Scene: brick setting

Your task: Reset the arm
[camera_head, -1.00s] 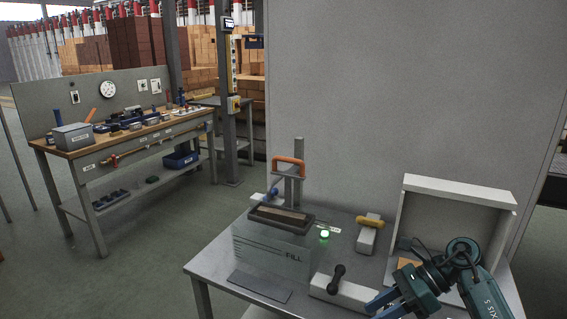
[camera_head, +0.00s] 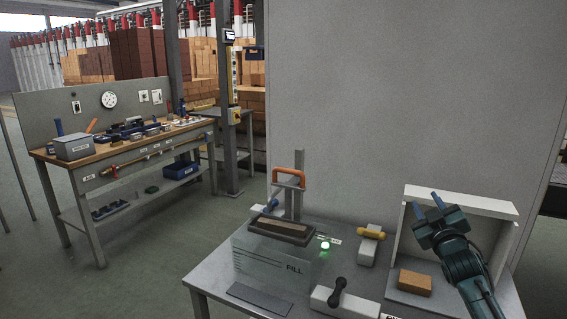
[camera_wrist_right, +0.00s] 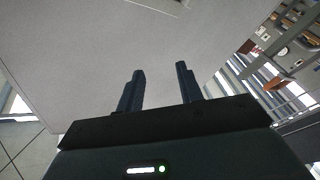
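My right gripper (camera_head: 434,200) is raised in front of the white open box at the right of the metal table, its fingers pointing up. In the right wrist view its two blue fingers (camera_wrist_right: 160,88) stand apart with nothing between them, before a plain grey wall. My left gripper does not show in either view.
The metal table (camera_head: 212,281) holds a clear FILL box (camera_head: 262,262) with a tray on top, an orange-handled press (camera_head: 290,179), a black-knobbed white block (camera_head: 345,300), a yellow-handled block (camera_head: 369,244), an orange brick (camera_head: 415,282) and the white box (camera_head: 463,200). A workbench (camera_head: 130,160) stands at the left.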

